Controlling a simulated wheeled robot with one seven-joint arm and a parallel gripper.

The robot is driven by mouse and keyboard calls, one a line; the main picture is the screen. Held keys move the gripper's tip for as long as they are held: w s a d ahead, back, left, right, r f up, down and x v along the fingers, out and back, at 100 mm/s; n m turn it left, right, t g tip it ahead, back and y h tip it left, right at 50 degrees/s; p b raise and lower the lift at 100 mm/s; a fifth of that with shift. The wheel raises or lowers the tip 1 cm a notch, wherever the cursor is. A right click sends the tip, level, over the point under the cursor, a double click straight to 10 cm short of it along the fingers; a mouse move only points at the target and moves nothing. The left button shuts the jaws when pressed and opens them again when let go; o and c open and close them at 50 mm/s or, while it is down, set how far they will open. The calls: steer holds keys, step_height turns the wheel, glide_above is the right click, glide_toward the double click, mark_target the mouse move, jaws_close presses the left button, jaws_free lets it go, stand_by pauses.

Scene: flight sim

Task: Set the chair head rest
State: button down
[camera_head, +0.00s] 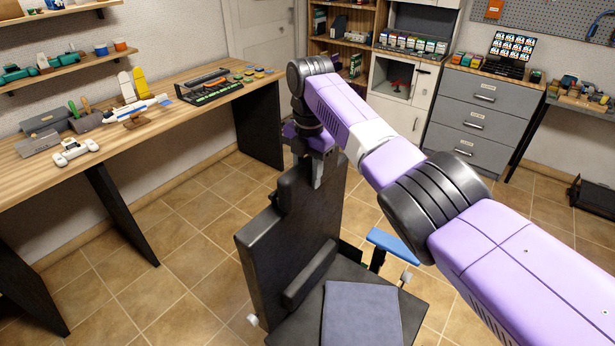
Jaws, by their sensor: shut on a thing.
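The black chair (275,255) stands on the tiled floor in the middle of the view, with its tall back upright and a dark grey-blue cushion (362,314) on its seat. The head rest (292,188) is a small black block at the top of the back. My gripper (317,170) reaches down from above and is shut on the head rest at its upper right side. My wrist and purple arm hide part of the grip and the far side of the chair back. I cannot tell how far the head rest stands above the back.
Grey drawers (480,115) and a white cabinet (405,95) stand at the back. A blue armrest (393,245) sticks out right of the chair. Floor is clear between bench and chair.

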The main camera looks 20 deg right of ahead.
mark_target(306, 160)
steer(key=shift+r+g, duration=0.1)
steer(key=shift+g, duration=0.2)
stand_by(0.4)
steer(key=c, duration=0.9)
jaws_free()
steer(key=shift+w+a, duration=0.1)
step_height(306, 160, up, 8)
steer(key=shift+f+b, duration=0.1)
steer(key=shift+b, duration=0.75)
steer(key=shift+a, duration=0.15)
